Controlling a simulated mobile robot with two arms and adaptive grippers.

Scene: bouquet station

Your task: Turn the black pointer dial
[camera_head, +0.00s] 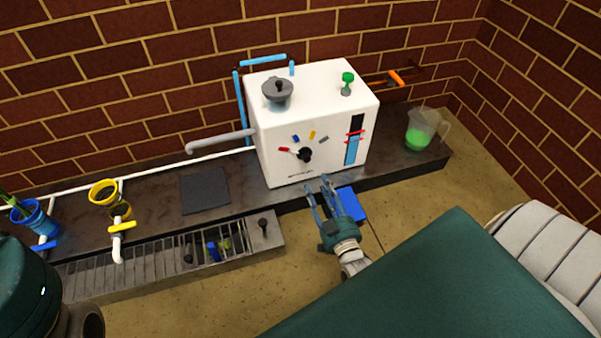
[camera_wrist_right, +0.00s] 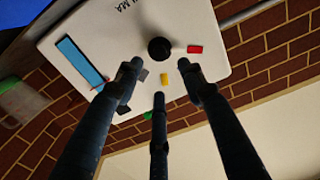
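The black pointer dial (camera_head: 304,155) sits low on the front of the white machine (camera_head: 280,172). Coloured marks in red, blue, yellow and grey arc over it. Its pointer direction is hard to make out. The dial also shows in the right wrist view (camera_wrist_right: 159,49), ahead of the fingertips. My right gripper (camera_head: 322,185) is open and empty, below and in front of the dial, apart from it. Its spread fingers (camera_wrist_right: 158,85) fill the wrist view. My left gripper is not in view; part of my body shows at lower left.
A pot-like lid (camera_head: 278,92) and green knob (camera_head: 347,78) top the machine. A blue block (camera_head: 351,205) is beside my right gripper. A jug of green liquid (camera_head: 421,130) stands right on the counter (camera_head: 150,210). A dark pad (camera_head: 204,190) and yellow-rimmed cup (camera_head: 104,192) are left.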

